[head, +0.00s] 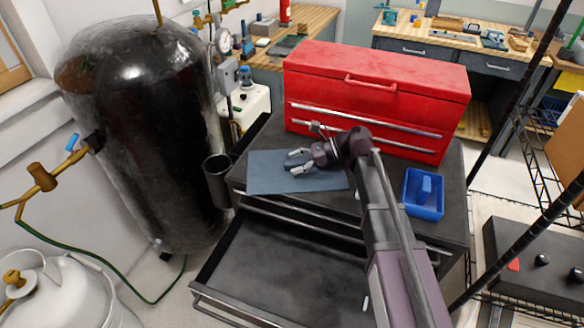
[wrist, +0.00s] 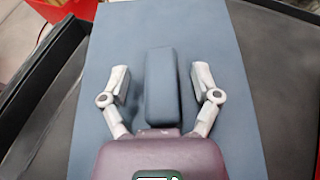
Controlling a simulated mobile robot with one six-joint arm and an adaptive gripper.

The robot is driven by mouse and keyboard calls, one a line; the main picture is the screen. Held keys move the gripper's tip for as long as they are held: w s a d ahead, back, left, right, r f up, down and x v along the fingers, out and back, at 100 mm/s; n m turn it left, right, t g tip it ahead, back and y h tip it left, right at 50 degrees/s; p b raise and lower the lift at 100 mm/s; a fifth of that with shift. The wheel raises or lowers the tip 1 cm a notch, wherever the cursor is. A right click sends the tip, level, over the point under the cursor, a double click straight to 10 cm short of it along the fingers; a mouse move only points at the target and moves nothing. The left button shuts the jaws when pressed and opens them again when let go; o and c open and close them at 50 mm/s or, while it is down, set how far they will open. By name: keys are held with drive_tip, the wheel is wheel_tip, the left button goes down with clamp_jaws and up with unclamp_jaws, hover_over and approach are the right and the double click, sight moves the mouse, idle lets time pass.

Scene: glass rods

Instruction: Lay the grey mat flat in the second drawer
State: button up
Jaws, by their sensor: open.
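The grey-blue mat (head: 265,180) lies flat on the black cabinet top, in front of the red toolbox. It fills much of the wrist view (wrist: 222,45). A raised block (wrist: 160,85) of the same colour stands on it. My gripper (head: 300,161) is over the mat, open. In the wrist view its fingers (wrist: 160,78) are on either side of the block, with a gap on each side. I cannot tell their height above the mat. A drawer (head: 270,255) below the cabinet top is pulled out, its visible floor mostly bare. A closed drawer front shows above it.
The red toolbox (head: 375,92) stands at the back of the cabinet top. A blue tray (head: 424,208) sits to the right of my arm. A black tank (head: 140,120) and a dark cup (head: 217,178) are at the left. A small white piece (head: 366,303) shows near the drawer's right side.

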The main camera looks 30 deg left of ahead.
sight(296, 161)
clamp_jaws()
idle(0.3)
drive_tip(key=shift+r, duration=0.15)
wheel_tip(296, 161, up, 3)
drive_tip(key=p, duration=0.3)
drive_tip(key=s+d+r+p, duration=0.1)
drive_tip(key=s+p, duration=0.1)
drive_tip(key=s, duration=1.4)
drive_tip(key=shift+d+r, duration=0.25)
drive_tip(key=shift+r, duration=0.1)
